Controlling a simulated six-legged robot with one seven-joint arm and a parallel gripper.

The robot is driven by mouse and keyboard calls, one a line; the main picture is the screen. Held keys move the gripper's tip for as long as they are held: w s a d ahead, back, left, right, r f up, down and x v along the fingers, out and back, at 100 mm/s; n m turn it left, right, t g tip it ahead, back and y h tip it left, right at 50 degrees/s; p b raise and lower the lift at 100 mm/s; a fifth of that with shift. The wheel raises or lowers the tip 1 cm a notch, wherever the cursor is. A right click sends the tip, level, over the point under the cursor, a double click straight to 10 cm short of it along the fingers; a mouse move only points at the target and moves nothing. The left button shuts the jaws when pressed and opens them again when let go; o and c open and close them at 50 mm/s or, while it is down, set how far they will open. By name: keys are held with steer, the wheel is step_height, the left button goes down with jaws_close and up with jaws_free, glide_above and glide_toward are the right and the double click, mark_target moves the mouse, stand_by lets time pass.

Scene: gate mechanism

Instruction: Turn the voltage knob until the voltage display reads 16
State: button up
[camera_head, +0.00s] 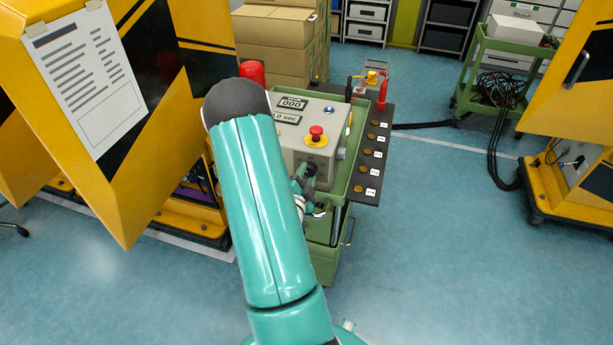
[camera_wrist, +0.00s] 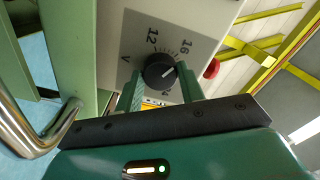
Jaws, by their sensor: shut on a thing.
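The dark round voltage knob (camera_wrist: 160,70) sits on a grey panel (camera_wrist: 208,18) in the wrist view, with a white pointer line. Around it are scale marks and the numbers 12 and 16, and a letter V. The pointer lies towards the 16 side. My gripper (camera_wrist: 160,80) is shut on the knob, one finger on each side. In the head view, the grey control box (camera_head: 335,111) carries a display (camera_head: 292,103) that seems to read 000, and a lower one (camera_head: 287,118) ending in "sec". My arm hides part of the box and the knob.
A dark side shelf (camera_head: 371,150) with several labelled round pieces adjoins the green cart (camera_head: 322,262). A yellow cabinet (camera_head: 130,130) stands at left. A metal handle (camera_wrist: 45,135) is near my gripper.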

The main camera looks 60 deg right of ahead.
steer(key=shift+d, duration=0.1)
stand_by(0.3)
steer(key=o, duration=1)
steer(key=shift+w, duration=0.1)
steer(key=shift+c, duration=0.2)
steer(key=shift+a, duration=0.2)
